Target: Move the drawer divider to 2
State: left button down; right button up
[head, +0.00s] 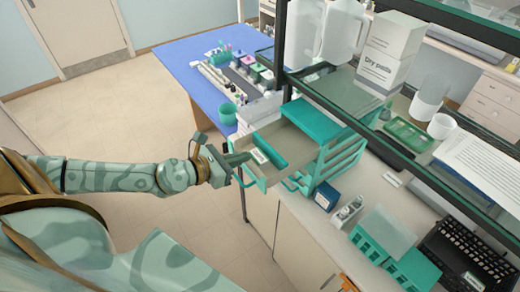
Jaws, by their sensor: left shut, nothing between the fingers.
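A drawer (292,148) is pulled out of the teal drawer unit (343,160) on the counter. Inside it a teal divider (270,148) stands across the drawer, close to its front part. A small white label or card (259,156) shows just in front of the divider; its writing is too small to read. My left gripper (238,160) is at the drawer's outer front end, its fingers shut and empty, close to the front wall. Whether it touches the wall is unclear. No position numbers are readable. My right gripper is not in view.
A black-framed shelf (345,115) with jugs and a Dry pads box (391,50) stands over the drawer unit. A blue-topped table (190,60) with bottles and a green cup (227,113) lies behind. Teal racks (410,271) are at the front right. The floor at left is clear.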

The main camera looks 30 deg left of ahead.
aim_at(271, 148)
pick_arm(q)
jog(key=p+x, duration=0.1)
jog(key=x, duration=0.5)
jog(key=shift+w+d+f, duration=0.1)
jog(key=shift+w+d, duration=0.05)
jog(key=shift+w, duration=0.05)
jog(key=shift+w, duration=0.1)
jog(key=shift+w+d+p, duration=0.2)
jog(key=shift+w+p, duration=0.1)
jog(key=shift+w, duration=0.15)
jog(key=shift+w+d+p, duration=0.25)
jog(key=shift+w, duration=0.25)
jog(key=shift+w+d, duration=0.1)
jog(key=shift+w, duration=0.15)
